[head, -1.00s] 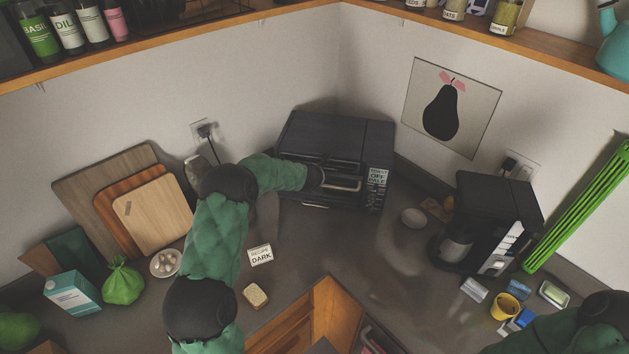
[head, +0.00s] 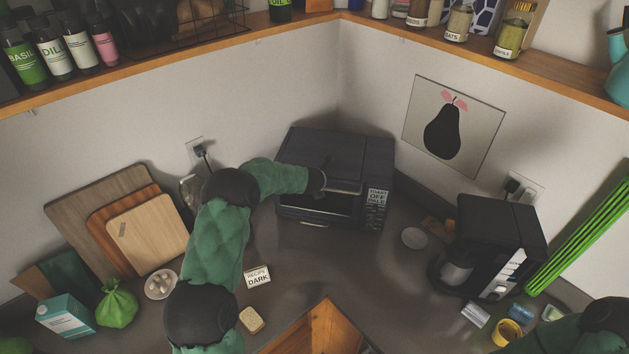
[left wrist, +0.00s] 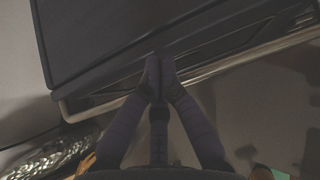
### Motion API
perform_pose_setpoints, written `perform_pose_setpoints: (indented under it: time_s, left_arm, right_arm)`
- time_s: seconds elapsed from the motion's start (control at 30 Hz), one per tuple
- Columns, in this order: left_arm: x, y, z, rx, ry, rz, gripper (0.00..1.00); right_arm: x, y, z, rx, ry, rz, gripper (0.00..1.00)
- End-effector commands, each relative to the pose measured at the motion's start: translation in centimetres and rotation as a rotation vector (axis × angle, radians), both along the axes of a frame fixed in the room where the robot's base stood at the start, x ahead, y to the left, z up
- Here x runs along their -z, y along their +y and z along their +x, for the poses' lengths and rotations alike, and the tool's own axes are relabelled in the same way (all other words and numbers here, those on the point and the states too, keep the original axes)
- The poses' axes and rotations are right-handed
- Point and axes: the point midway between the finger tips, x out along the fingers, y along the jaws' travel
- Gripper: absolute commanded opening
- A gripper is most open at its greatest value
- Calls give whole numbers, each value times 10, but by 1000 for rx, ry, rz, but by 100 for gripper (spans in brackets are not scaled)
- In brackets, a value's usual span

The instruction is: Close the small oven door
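The small oven (head: 340,152) is a dark box in the back corner of the counter. Its front door (head: 312,203) stands near upright against the front; I cannot tell whether a thin gap is left. The pale door handle (head: 345,187) runs along the door's upper edge. In the left wrist view the handle (left wrist: 235,62) is a metallic bar crossing behind my fingers. My left gripper (head: 324,181) is at the handle, and its fingertips (left wrist: 159,66) are together in front of the door's top edge. I see nothing clearly held between them. My right gripper is out of view.
Cutting boards (head: 145,225) lean on the left wall. A shelf runs above.

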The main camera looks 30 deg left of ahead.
Motion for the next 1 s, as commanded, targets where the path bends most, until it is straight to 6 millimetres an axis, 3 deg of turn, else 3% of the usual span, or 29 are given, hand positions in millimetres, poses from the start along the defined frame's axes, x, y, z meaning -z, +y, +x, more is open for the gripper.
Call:
perform_pose_setpoints:
  time_s: [0.6, 1.0]
  left_arm:
    - [-60, -16, -62, -1, -2, 0, 0]
    - [-70, -19, -73, 0, 0, 0, 0]
  right_arm:
    - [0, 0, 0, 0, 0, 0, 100]
    - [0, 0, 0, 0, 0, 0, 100]
